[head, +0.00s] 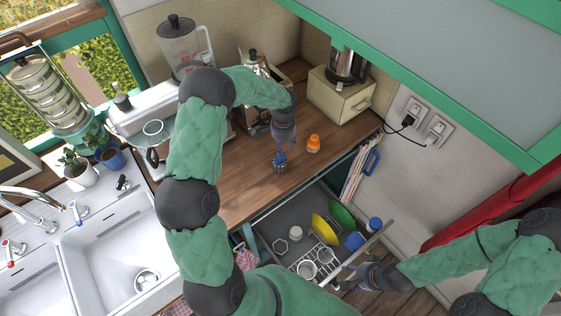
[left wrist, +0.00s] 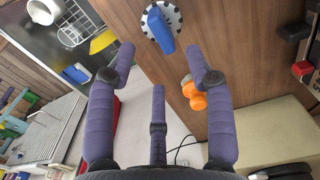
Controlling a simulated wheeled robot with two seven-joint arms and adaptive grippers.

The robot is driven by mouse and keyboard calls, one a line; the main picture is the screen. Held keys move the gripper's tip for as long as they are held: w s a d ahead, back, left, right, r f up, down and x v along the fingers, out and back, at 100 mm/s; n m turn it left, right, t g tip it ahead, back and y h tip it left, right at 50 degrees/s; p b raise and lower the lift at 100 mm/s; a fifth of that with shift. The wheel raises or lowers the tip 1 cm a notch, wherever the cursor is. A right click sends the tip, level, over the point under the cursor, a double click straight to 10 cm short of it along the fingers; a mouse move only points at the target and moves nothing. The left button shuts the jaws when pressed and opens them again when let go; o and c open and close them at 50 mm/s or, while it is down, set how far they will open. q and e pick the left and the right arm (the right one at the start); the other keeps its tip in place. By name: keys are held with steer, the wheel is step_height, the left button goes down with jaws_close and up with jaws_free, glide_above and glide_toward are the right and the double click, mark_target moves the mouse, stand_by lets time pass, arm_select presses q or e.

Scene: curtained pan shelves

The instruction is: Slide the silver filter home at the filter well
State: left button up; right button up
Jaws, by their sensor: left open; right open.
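My left gripper (head: 283,142) is open and points down over the wooden counter. A blue upright piece on a pale round disc with dark dots (head: 280,164) stands on the counter just below its fingertips. In the left wrist view, the blue piece (left wrist: 159,30) is beyond the open fingers (left wrist: 160,62), not between them. I cannot tell whether this is the silver filter. A silver machine (head: 254,66) stands behind my left forearm, which partly hides it; no filter well can be made out. My right gripper (head: 352,277) is open by the front of the open drawer.
An orange item (head: 314,143) stands right of the blue piece, also in the left wrist view (left wrist: 194,93). A cream box (head: 339,97) is behind it. The open drawer (head: 270,225) holds yellow and green dishes and cups. A sink (head: 112,250) is left.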

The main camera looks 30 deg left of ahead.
mark_target(280, 162)
arm_select(q)
steer(key=shift+a+f, duration=0.1)
steer(key=shift+f, duration=0.6)
steer(key=shift+s+a+f+p, duration=0.15)
steer(key=shift+f+p, duration=0.25)
steer(key=shift+f, duration=0.95)
steer(key=shift+s+a+f+p, duration=0.15)
steer(key=shift+f+p, duration=0.2)
steer(key=shift+f, duration=0.95)
steer(key=shift+d, duration=0.15)
steer(key=shift+c, duration=0.3)
jaws_close()
